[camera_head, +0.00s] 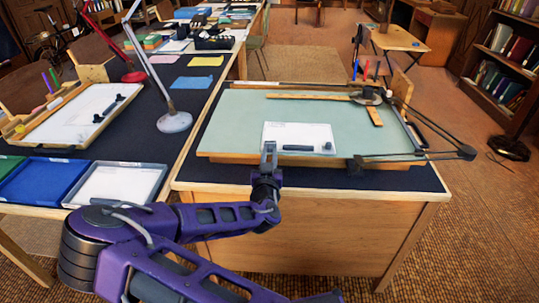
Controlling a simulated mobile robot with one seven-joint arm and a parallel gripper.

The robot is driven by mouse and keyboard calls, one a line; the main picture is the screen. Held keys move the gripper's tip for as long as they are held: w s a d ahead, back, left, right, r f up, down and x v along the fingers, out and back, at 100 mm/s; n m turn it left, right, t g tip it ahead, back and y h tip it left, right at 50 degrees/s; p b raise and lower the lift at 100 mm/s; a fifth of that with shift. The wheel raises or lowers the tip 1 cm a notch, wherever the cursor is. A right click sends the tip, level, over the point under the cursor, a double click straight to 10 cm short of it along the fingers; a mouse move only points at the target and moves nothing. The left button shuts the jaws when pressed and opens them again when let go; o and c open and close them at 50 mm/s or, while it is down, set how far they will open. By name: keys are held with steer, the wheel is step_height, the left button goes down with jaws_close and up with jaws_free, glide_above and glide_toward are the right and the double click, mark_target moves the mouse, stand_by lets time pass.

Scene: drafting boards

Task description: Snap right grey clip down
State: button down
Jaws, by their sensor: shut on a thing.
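The green drafting board (232,119) lies on the dark-topped desk, with a white sheet (283,131) at its front middle. A dark grey bar (297,148) lies along the sheet's lower part. A small grey clip-like piece (328,146) is just right of the bar, near the sheet's lower right corner; whether it is up or down is too small to tell. My gripper (268,149) is at the sheet's lower left edge, left of the bar and apart from the right piece. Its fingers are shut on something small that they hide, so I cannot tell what.
A drafting arm (430,154) runs along the board's right side, with a wooden ruler (308,96) above the sheet. A lamp base (174,122) stands left of the board. Blue and clear trays (47,183) lie at the left. The board's left half is clear.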

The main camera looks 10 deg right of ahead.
mark_target(271, 142)
steer(key=shift+r, duration=0.1)
